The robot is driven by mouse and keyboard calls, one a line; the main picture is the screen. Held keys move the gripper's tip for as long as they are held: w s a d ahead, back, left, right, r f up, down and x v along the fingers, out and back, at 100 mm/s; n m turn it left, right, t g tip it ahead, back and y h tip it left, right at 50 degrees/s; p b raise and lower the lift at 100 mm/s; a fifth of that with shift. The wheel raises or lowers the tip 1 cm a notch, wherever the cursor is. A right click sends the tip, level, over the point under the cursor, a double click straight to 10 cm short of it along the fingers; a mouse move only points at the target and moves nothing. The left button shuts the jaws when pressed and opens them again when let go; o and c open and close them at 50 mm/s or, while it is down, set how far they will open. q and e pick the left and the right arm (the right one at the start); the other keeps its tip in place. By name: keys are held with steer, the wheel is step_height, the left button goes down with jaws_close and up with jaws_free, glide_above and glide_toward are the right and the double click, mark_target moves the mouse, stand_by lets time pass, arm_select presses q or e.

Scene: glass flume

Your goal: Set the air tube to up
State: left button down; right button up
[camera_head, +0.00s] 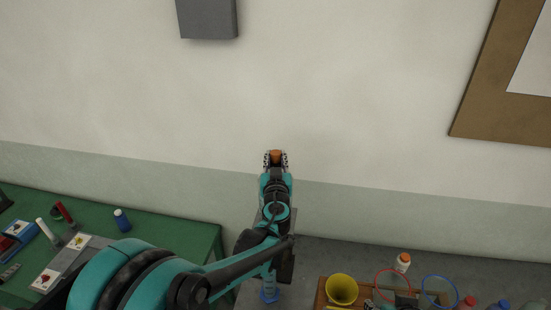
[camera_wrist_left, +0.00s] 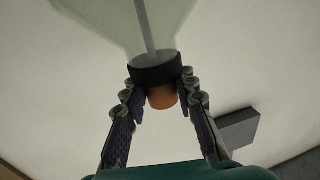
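My left gripper (camera_head: 275,160) points away from me in front of the pale wall, with an orange end piece (camera_head: 275,154) between its fingers. In the left wrist view, the fingers of the left gripper (camera_wrist_left: 161,88) close in on both sides of a black collar (camera_wrist_left: 157,72) with the orange piece (camera_wrist_left: 162,97) on its near end. Beyond the collar, a clear vessel (camera_wrist_left: 105,20) widens out. A thin grey rod (camera_wrist_left: 146,28), which looks like the air tube, runs inside it. The vessel does not show clearly in the head view. My right gripper is not in view.
An orange-capped white bottle (camera_head: 402,262) stands nearby. A grey box (camera_head: 207,18) hangs on the wall.

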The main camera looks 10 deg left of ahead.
mark_target(276, 153)
arm_select(q)
steer(key=shift+r+p, duration=0.9)
steer(key=shift+r, duration=0.85)
steer(key=c, duration=1.2)
jaws_free()
steer(key=shift+s, duration=0.1)
steer(key=s, duration=0.4)
steer(key=s+d, duration=0.1)
steer(key=s, duration=0.2)
steer(key=s+d, duration=0.1)
steer(key=s, duration=0.3)
steer(key=shift+s+d, duration=0.2)
steer(key=shift+s, duration=0.15)
